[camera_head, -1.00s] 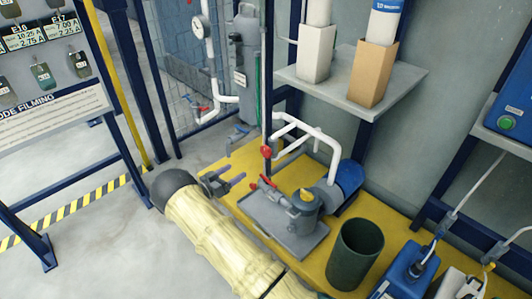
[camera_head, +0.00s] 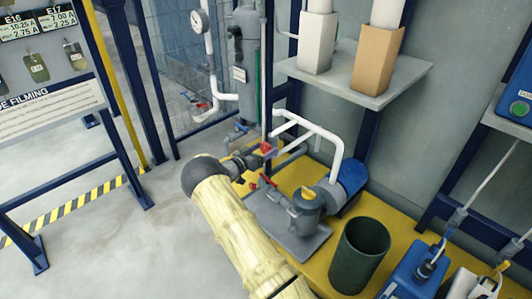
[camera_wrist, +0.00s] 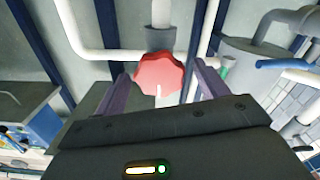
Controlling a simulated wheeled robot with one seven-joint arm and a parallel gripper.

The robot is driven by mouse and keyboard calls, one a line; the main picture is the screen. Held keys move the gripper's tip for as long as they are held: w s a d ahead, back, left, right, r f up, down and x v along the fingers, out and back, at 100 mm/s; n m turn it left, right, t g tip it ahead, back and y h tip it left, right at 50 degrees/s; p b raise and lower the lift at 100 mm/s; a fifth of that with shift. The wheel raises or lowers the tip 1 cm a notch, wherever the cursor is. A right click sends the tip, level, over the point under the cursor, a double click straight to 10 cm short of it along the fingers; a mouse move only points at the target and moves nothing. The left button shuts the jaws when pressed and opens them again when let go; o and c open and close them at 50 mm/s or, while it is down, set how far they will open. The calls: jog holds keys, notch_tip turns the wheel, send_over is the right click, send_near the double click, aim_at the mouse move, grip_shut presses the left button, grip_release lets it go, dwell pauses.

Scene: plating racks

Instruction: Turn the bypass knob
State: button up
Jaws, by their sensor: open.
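A red lobed knob (camera_wrist: 160,72) sits on a white vertical pipe in the wrist view. In the head view the red knob (camera_head: 266,148) is on a pipe behind the pump, partly hidden by my gripper. My gripper (camera_head: 262,156) is open at the knob. In the wrist view the two purple-grey fingers of my gripper (camera_wrist: 162,84) stand left and right of the knob, with gaps on both sides. I cannot tell whether the fingertips reach past its front face.
A grey pump and filter unit (camera_head: 305,210) with a red lever (camera_head: 268,181) stands close below my gripper on a yellow base. White pipes (camera_head: 318,130) rise behind. A dark green bin (camera_head: 357,258) stands to the right. A grey tank (camera_head: 245,60) is at the back.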

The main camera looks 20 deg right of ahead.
jog(key=shift+x, duration=0.8)
jog(key=c, duration=1)
jog(key=shift+m, duration=3)
